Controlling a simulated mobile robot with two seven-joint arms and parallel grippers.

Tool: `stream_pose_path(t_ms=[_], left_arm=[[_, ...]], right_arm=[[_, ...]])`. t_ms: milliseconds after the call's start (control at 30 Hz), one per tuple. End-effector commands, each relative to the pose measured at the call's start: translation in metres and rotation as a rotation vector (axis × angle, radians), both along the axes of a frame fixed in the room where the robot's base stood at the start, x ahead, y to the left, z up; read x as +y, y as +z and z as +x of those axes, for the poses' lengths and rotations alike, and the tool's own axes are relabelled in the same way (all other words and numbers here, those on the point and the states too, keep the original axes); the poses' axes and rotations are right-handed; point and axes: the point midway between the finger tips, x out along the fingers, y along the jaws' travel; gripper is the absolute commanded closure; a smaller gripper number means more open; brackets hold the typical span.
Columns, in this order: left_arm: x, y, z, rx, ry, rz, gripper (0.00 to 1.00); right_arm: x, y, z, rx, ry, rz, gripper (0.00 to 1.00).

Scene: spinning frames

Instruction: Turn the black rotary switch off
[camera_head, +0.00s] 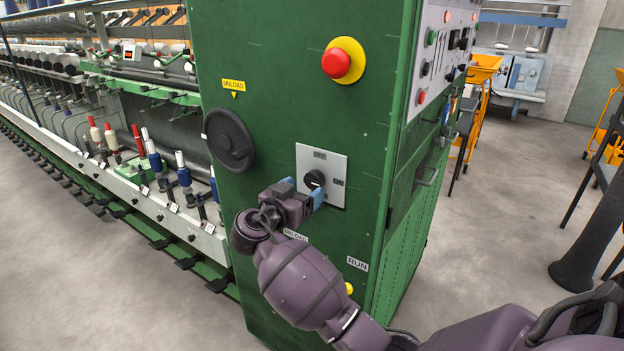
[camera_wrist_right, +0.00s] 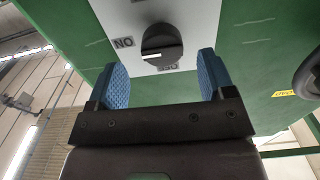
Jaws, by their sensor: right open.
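The black rotary switch (camera_head: 314,180) is a round knob on a pale square plate (camera_head: 336,163) on the green cabinet. The plate reads OFF above the knob and ON to its right. In the right wrist view the knob (camera_wrist_right: 162,45) appears upside down, and its white mark points left towards the ON label (camera_wrist_right: 124,42). My right gripper (camera_head: 302,188) is open in front of the plate, just below the knob in the head view. In the right wrist view its blue fingers (camera_wrist_right: 163,80) stand apart with the knob beyond, between them. Contact is not visible. My left gripper is out of view.
A red emergency button (camera_head: 337,63) on a yellow base is higher on the cabinet. A black handwheel (camera_head: 229,139) is to the left. A side panel with several buttons (camera_head: 431,37) is at right. The spinning frame with bobbins (camera_head: 153,156) runs left.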

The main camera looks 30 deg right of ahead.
Motion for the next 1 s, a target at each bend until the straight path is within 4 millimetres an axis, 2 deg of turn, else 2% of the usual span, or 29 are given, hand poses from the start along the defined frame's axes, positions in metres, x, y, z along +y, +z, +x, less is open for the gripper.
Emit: stream_pose_path(t_ms=[100, 300, 700, 767, 1000], left_arm=[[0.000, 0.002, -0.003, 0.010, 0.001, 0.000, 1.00], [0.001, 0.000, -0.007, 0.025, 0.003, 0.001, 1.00], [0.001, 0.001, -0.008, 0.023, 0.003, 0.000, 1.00], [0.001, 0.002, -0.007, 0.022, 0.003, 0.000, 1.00], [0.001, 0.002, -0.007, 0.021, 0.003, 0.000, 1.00]], right_arm=[[-0.018, 0.002, 0.007, 0.001, 0.000, -0.003, 0.24], [-0.036, 0.001, 0.015, 0.001, 0.001, -0.002, 0.24], [-0.041, 0.000, 0.017, 0.000, 0.002, 0.001, 0.24], [-0.041, 0.000, 0.017, 0.000, 0.002, 0.001, 0.32], [-0.041, 0.000, 0.017, 0.000, 0.002, 0.001, 0.69]])
